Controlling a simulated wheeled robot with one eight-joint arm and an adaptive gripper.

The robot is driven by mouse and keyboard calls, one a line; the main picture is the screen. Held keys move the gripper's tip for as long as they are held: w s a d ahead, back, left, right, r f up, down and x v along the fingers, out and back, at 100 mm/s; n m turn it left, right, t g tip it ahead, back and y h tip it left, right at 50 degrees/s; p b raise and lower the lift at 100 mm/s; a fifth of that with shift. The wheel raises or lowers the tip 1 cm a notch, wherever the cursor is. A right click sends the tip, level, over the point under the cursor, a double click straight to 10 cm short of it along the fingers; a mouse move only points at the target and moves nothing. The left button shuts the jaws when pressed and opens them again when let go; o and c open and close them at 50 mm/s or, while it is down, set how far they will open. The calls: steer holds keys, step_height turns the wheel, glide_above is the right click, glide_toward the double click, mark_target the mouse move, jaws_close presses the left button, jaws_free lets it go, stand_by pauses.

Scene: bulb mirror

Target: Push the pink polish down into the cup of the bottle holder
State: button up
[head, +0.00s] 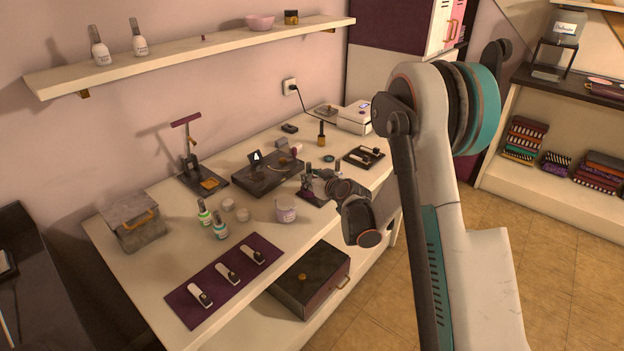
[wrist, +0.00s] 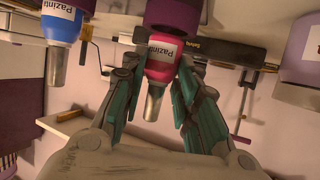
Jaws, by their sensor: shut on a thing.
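The pink polish (wrist: 160,62), with a white label and a grey cap, is in the middle of the wrist view. My gripper (wrist: 161,66) is shut on it, one teal finger on each side. The polish's broad end meets a purple cup (wrist: 172,12) of the bottle holder at the picture's top; how deep it sits is unclear. In the head view my gripper (head: 313,181) is at the bottle holder (head: 316,198) near the table's front edge. My gripper and arm partly cover that area, and the polish is too small there to make out.
A blue polish (wrist: 61,30) stands close beside the pink one. In the head view, a pale jar (head: 286,211), a dark box (head: 266,174) and a dark tray (head: 363,157) surround the holder. A purple mat (head: 222,278) lies at the front left.

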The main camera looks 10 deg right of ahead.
steer(key=shift+f, duration=0.9)
steer(key=o, duration=1.2)
steer(key=shift+s+r, duration=0.1)
steer(key=v, duration=1.1)
steer(key=shift+s+d+r, duration=0.1)
steer(key=shift+s+d, duration=0.05)
steer(key=shift+s, duration=0.2)
